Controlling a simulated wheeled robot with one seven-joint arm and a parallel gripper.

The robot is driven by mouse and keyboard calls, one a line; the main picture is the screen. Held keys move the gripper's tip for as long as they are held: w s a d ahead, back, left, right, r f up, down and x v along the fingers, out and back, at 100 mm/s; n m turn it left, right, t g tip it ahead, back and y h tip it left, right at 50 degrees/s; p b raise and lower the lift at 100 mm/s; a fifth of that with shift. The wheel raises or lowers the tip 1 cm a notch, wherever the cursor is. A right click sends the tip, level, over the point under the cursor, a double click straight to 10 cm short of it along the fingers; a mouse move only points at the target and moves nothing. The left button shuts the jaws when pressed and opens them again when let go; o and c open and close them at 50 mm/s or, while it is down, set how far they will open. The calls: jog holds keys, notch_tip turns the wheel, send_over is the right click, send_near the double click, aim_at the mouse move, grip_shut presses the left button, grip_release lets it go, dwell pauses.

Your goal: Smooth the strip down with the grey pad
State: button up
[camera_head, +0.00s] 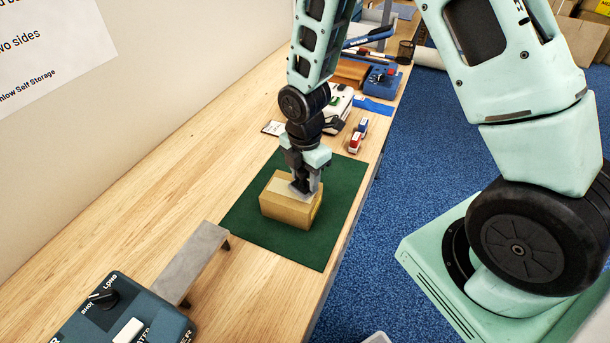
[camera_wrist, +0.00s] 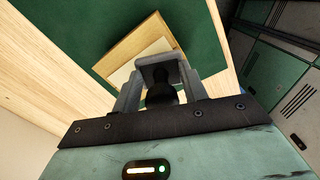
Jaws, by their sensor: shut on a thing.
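A closed cardboard carton (camera_head: 285,208) sits on the green mat (camera_head: 262,243) on the wooden bench. A pale strip (camera_head: 279,185) runs along its top; in the wrist view the strip (camera_wrist: 122,75) shows beside the pad. My gripper (camera_head: 303,186) is over the carton's top, pointing down. It is shut on the grey pad (camera_wrist: 158,72), which is at the carton's top near the strip. Whether the pad presses on the strip cannot be told, as my gripper hides part of the carton's top.
A grey metal plate (camera_head: 190,265) and a dark control box (camera_head: 125,315) stand at the front left. Beyond the mat are a small red-and-white item (camera_head: 356,140), a white device (camera_head: 338,104) and a blue box (camera_head: 378,82). The mat around the carton is clear.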

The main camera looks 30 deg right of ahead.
jog(key=shift+r+p, duration=1.75)
jog(key=shift+r, duration=0.6)
